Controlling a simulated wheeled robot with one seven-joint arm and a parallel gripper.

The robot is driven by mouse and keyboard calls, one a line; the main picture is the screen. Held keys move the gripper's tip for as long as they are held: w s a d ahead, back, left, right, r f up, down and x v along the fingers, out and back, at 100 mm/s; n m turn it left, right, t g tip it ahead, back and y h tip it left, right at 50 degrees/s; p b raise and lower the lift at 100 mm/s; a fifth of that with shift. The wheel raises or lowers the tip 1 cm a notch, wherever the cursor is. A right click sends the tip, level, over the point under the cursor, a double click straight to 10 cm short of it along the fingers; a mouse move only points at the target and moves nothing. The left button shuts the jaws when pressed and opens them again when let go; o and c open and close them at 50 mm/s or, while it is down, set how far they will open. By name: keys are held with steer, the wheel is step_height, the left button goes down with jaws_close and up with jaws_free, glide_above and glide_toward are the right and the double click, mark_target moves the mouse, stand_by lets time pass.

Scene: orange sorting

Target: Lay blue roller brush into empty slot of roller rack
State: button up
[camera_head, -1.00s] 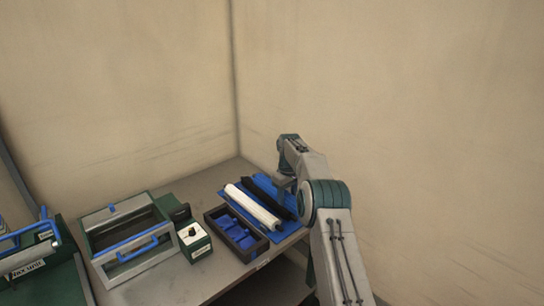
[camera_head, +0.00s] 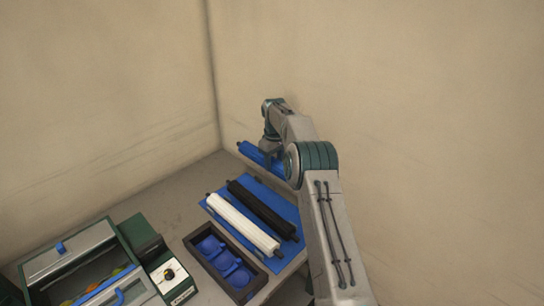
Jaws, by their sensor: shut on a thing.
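The blue roller brush (camera_head: 252,153) is held in my gripper (camera_head: 270,153), beyond the rack and near the back wall. My gripper is shut on it from above; my arm hides the brush's right end. The roller rack (camera_head: 290,213) is a blue tray on the table. A white roller (camera_head: 242,221) and a black roller (camera_head: 262,208) lie side by side on it. A bare blue strip shows along the far side of the black roller. My arm covers part of the rack's right side.
A dark box (camera_head: 245,292) with blue pieces inside stands in front of the rack. A green unit with a white panel (camera_head: 172,273) and a grey-framed case (camera_head: 70,262) stand to the left. Walls close off the back and right.

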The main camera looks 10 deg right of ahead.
mark_target(274, 175)
steer(key=shift+s+a, duration=0.1)
steer(key=shift+s, duration=0.25)
steer(key=shift+s+a+b, duration=0.1)
steer(key=shift+s+b, duration=0.6)
steer(key=shift+s, duration=0.35)
steer(key=f, duration=0.1)
steer(key=w+f+b, duration=0.1)
steer(key=f+b, duration=0.1)
steer(key=f, duration=0.1)
steer(key=shift+w, duration=0.3)
steer(key=shift+s+f+b, duration=0.3)
steer(key=shift+f+b, duration=0.25)
steer(key=shift+b, duration=0.15)
steer(key=shift+f+b, duration=2.55)
steer(key=shift+f, duration=2)
steer(key=shift+d+f, duration=0.2)
steer(key=shift+f, duration=0.1)
